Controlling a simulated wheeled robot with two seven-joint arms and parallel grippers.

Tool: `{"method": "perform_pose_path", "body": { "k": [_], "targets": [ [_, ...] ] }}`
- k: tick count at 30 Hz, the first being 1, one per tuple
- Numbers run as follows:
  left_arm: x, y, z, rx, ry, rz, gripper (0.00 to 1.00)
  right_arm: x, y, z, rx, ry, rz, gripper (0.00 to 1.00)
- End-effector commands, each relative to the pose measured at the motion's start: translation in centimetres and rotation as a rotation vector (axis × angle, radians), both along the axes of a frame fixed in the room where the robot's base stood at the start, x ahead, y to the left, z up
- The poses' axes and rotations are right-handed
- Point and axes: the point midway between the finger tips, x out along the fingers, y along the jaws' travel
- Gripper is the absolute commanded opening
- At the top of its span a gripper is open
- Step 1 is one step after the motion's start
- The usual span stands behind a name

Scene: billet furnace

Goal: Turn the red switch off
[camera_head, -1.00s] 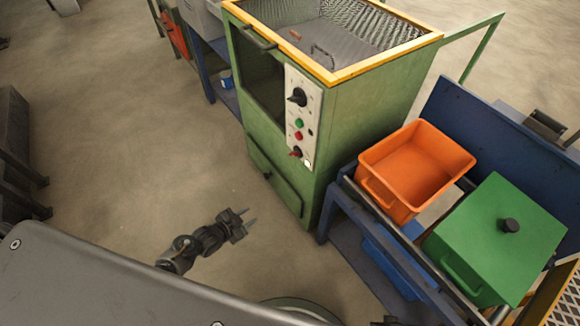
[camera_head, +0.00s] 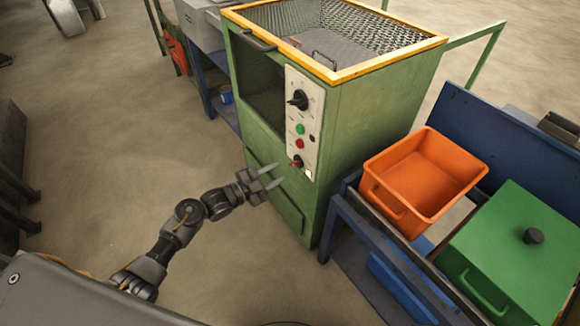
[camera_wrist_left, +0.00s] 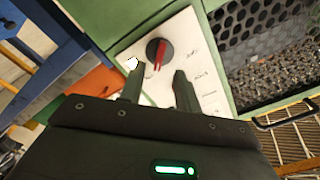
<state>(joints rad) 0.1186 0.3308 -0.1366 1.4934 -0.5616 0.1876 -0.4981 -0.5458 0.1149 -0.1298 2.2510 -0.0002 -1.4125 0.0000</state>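The red switch (camera_head: 297,162) sits low on the white control panel (camera_head: 309,128) on the front of the green furnace (camera_head: 350,160). In the left wrist view the switch (camera_wrist_left: 160,50) has a round black base and a red lever. My left gripper (camera_head: 274,175) is just left of and below the switch in the head view, its fingers pointing toward the panel. In the left wrist view the open fingers (camera_wrist_left: 158,72) are on either side of the lever's lower end, with nothing between them; contact is unclear. My right gripper is not in view.
Above the switch are a black knob (camera_head: 298,100), a green button (camera_head: 300,129) and a red button (camera_head: 299,143). An orange bin (camera_head: 425,180) and a green lidded box (camera_head: 515,250) stand on a blue bench at right.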

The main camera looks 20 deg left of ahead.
Motion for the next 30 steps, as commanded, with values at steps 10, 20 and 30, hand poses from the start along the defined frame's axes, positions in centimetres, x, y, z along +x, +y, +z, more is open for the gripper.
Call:
{"method": "perform_pose_path", "body": {
  "k": [10,20,30],
  "targets": [
    [4.0,-3.3,-0.1,0.0,0.0,0.001,0.33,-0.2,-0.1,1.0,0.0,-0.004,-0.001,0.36],
    [4.6,-3.8,-0.1,0.001,0.001,0.0,0.33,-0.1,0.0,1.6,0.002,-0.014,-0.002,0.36],
    [4.5,-3.8,-0.1,0.001,0.001,0.001,0.0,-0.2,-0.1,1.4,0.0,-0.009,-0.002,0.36]
  ]
}}
